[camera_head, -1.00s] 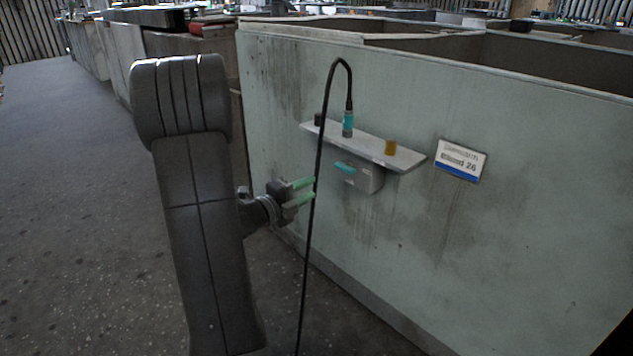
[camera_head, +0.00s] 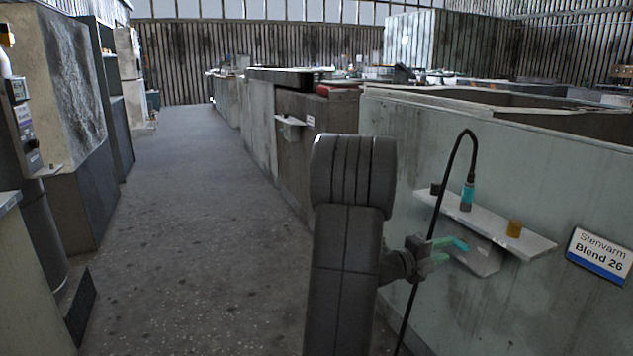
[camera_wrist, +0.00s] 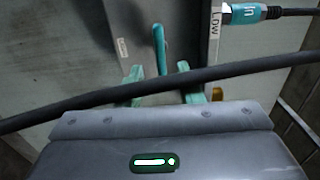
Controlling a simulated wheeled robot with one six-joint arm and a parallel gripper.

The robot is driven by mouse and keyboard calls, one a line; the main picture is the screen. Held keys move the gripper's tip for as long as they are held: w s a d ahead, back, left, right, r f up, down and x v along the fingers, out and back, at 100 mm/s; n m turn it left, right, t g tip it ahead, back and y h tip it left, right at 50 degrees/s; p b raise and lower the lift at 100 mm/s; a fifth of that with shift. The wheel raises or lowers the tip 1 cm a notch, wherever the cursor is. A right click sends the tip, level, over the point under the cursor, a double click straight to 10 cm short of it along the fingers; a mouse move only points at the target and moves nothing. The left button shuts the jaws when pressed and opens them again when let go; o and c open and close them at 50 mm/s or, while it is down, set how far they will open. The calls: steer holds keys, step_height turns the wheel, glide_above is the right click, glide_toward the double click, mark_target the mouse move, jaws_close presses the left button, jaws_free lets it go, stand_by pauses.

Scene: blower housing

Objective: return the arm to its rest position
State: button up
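My arm stands upright in the middle of the head view. My gripper (camera_head: 442,250), with green fingertips, points right towards the pale green housing wall (camera_head: 400,125). In the wrist view the fingers of my gripper (camera_wrist: 161,76) are apart, with nothing gripped between them. A teal lever (camera_wrist: 160,48) shows beyond the gap. It belongs to a grey box (camera_head: 484,262) under a small shelf (camera_head: 528,243). A black cable (camera_head: 459,150) loops from a teal plug (camera_head: 467,196) on the shelf and hangs past my gripper. In the wrist view the cable (camera_wrist: 240,68) crosses the fingers; whether it touches them I cannot tell.
An amber cylinder (camera_head: 514,229) stands on the shelf. A sign (camera_head: 600,254) reading "Stenvarm Blend 26" is on the wall at right. The grey floor aisle (camera_head: 190,200) left of my arm is clear.

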mark_target(456, 244)
steer(key=b+x, duration=0.1)
steer(key=x, duration=0.4)
steer(key=shift+a, duration=0.15)
steer(key=p+v, duration=0.4)
steer(key=v, duration=1)
steer(key=b+x, duration=0.4)
steer(key=x, duration=1)
steer(key=shift+r+n+p, duration=0.2)
steer(key=shift+n+p, duration=0.15)
steer(key=shift+n, duration=0.65)
steer(key=n+p, duration=0.2)
steer(key=shift+r+n, duration=0.2)
steer(key=shift+n, duration=0.1)
steer(key=shift+f+n+p, duration=0.1)
steer(key=shift+n+p, duration=0.9)
steer(key=shift+n, duration=0.3)
